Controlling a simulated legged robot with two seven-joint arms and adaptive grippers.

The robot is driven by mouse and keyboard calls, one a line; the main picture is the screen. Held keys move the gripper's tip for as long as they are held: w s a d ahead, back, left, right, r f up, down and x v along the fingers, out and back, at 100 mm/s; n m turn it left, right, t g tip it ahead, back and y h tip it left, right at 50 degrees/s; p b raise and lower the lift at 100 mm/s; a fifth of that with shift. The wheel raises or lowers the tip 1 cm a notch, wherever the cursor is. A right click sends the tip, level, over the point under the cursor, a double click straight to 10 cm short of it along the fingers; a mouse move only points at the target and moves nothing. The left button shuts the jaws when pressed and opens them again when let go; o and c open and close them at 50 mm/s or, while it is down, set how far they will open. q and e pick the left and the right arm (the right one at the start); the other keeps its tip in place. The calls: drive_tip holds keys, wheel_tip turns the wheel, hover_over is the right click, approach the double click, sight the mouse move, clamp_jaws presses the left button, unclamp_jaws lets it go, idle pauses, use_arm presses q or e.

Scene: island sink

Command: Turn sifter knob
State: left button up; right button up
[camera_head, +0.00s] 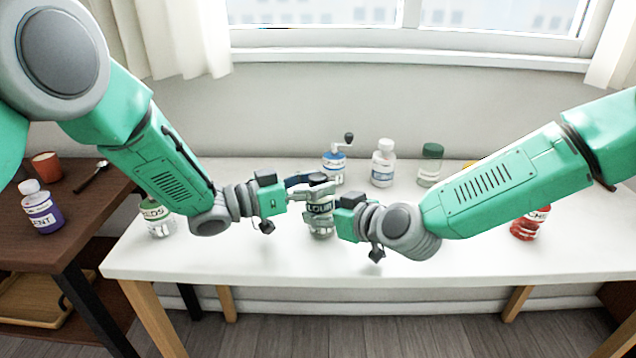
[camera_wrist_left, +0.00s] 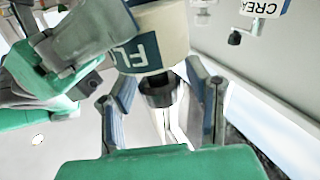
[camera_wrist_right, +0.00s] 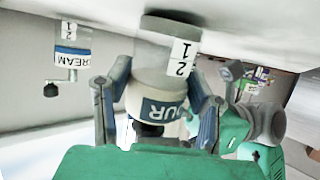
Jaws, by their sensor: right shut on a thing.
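The flour sifter (camera_head: 320,216), a jar with a dark-blue label, stands at the middle of the white table. My right gripper (camera_head: 332,221) is shut on its body from the right; in the right wrist view the fingers lie on both sides of the sifter (camera_wrist_right: 158,85). My left gripper (camera_head: 297,190) is at its upper left. In the left wrist view its fingers are apart, with a dark knob (camera_wrist_left: 158,91) between them, close to the sifter (camera_wrist_left: 160,40). I see gaps beside the knob. The head view partly hides the sifter's top behind the grippers.
A blue-topped cream jar with a crank (camera_head: 335,160) stands just behind. A white bottle (camera_head: 383,165) and a green-capped jar (camera_head: 430,166) stand at the back. The table front (camera_head: 300,260) is clear.

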use_arm(q)
clamp_jaws()
drive_tip(key=shift+g, duration=0.3)
drive_tip(key=m+g+h, duration=0.1)
drive_tip(key=m+g, duration=0.1)
drive_tip(key=shift+w+g, duration=0.1)
drive_tip(key=shift+g, duration=0.2)
drive_tip(key=m+g+h, duration=0.1)
drive_tip(key=m+g, duration=0.2)
drive_tip(key=g, duration=0.2)
drive_tip(key=shift+m, duration=0.4)
drive_tip(key=shift+o, duration=2.4)
unclamp_jaws()
